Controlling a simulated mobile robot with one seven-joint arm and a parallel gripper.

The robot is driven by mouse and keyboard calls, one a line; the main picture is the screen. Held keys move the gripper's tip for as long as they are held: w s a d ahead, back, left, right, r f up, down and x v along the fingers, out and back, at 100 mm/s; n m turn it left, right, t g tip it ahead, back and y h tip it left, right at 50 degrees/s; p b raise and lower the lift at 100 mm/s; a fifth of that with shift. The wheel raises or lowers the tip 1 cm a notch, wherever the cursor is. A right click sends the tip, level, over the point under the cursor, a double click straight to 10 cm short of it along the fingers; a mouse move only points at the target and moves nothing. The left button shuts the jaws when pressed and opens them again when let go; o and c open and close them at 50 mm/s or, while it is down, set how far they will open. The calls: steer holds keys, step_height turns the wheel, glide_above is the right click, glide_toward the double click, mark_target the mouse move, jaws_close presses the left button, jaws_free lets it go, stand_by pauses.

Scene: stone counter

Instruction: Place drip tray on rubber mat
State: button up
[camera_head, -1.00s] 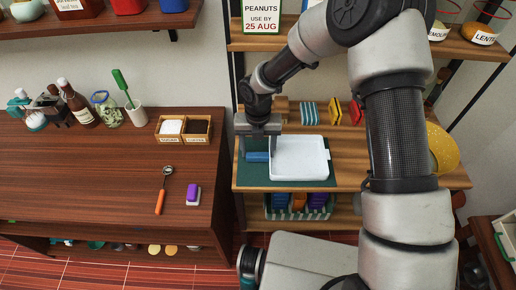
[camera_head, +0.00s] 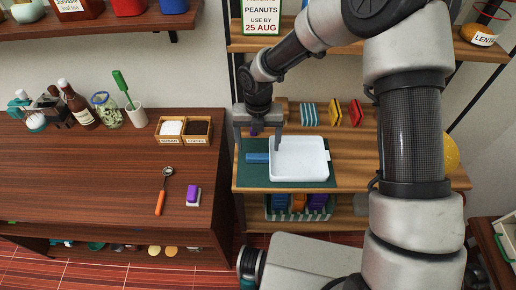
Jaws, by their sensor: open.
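The white rectangular drip tray (camera_head: 299,159) lies flat on the dark green rubber mat (camera_head: 285,184) on the wooden shelf. A small tab sticks out on the tray's right side. A blue piece (camera_head: 257,158) lies at its left edge; I cannot tell whether it is part of the tray. My gripper (camera_head: 258,149) points down over the left part of the mat, beside the tray's upper left corner. Its fingers are spread and hold nothing. One finger is close to the tray's edge; I cannot tell whether they touch.
Sponges in several colours (camera_head: 333,113) stand at the back of the shelf. A striped bin (camera_head: 298,206) is on the level below. The brown counter (camera_head: 90,185) at left holds a scoop (camera_head: 165,183), a purple-topped eraser-like block (camera_head: 193,196) and two labelled boxes.

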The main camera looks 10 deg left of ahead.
steer(key=d+r+m+t+h, duration=0.1)
steer(key=d+r+m, duration=0.4)
steer(key=r, duration=0.4)
steer(key=d+r+m+t, duration=0.1)
steer(key=d+r+m, duration=0.4)
steer(key=r, duration=0.5)
steer(key=s+d+r+m+t, duration=0.1)
steer(key=s+d+r+m, duration=0.3)
steer(key=m, duration=0.5)
steer(key=s+d+r+m+t, duration=0.1)
steer(key=s+d+r+m, duration=0.3)
steer(key=s+d+m, duration=0.3)
steer(key=s+d+r+m+t+y, duration=0.1)
steer(key=s+d+r+m, duration=0.3)
steer(key=m, duration=0.8)
steer(key=shift+s+d+r+m+t, duration=0.3)
steer(key=shift+s+d+r, duration=0.05)
steer(key=shift+s+d, duration=0.8)
